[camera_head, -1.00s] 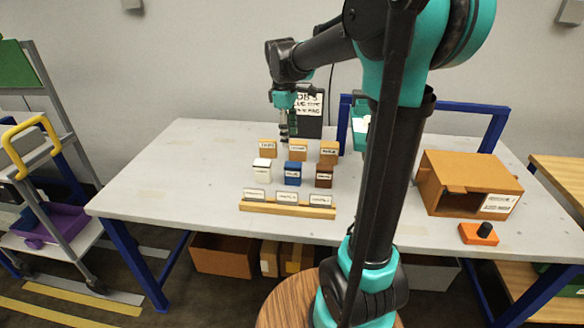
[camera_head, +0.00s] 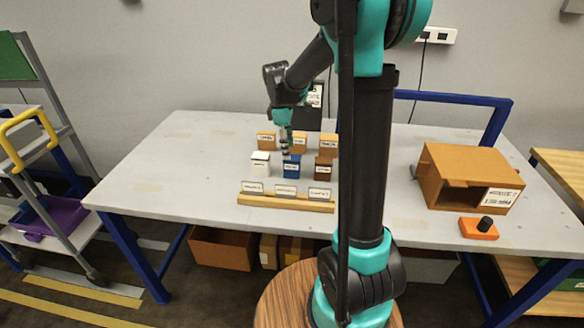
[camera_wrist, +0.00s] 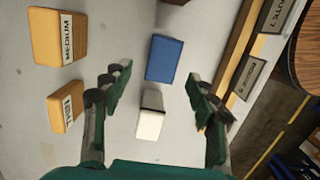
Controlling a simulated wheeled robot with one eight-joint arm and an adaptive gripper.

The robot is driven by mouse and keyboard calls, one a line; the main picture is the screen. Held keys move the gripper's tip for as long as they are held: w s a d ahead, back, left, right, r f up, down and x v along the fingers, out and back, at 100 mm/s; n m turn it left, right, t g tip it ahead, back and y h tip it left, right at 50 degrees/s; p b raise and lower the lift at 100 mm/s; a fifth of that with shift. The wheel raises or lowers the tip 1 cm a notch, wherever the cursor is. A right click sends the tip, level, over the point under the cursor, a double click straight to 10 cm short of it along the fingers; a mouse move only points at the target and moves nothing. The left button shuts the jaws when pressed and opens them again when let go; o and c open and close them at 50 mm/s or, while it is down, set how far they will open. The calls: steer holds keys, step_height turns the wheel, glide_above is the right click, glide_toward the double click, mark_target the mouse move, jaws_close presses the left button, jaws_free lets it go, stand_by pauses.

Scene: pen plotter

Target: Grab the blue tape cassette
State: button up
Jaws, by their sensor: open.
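The blue tape cassette (camera_head: 291,167) stands on the grey table in the middle of the front row of small blocks, between a white one (camera_head: 260,164) and a brown one (camera_head: 323,168). In the wrist view the blue cassette (camera_wrist: 164,59) lies ahead of the fingertips, between their lines, with the white block (camera_wrist: 151,116) nearer and between the fingers. My gripper (camera_head: 286,146) is above and just behind the blue cassette in the head view. In the wrist view my gripper (camera_wrist: 160,88) is open, its two dark green fingers wide apart and empty.
Several orange-tan labelled blocks (camera_head: 266,141) stand in a row behind. A wooden strip with label cards (camera_head: 286,203) lies in front. The table's left side is clear.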

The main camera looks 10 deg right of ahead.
mark_target(292, 157)
steer(key=shift+s+d+f, duration=0.1)
steer(key=shift+d+f, duration=0.1)
steer(key=shift+f, duration=0.7)
steer(key=shift+s+d+f, duration=0.15)
steer(key=shift+d+f, duration=0.1)
steer(key=shift+f, duration=0.6)
steer(key=shift+s+d+f, duration=0.1)
steer(key=shift+d+f, duration=0.1)
steer(key=shift+f, duration=0.7)
steer(key=c, duration=1.3)
steer(key=shift+r, duration=0.1)
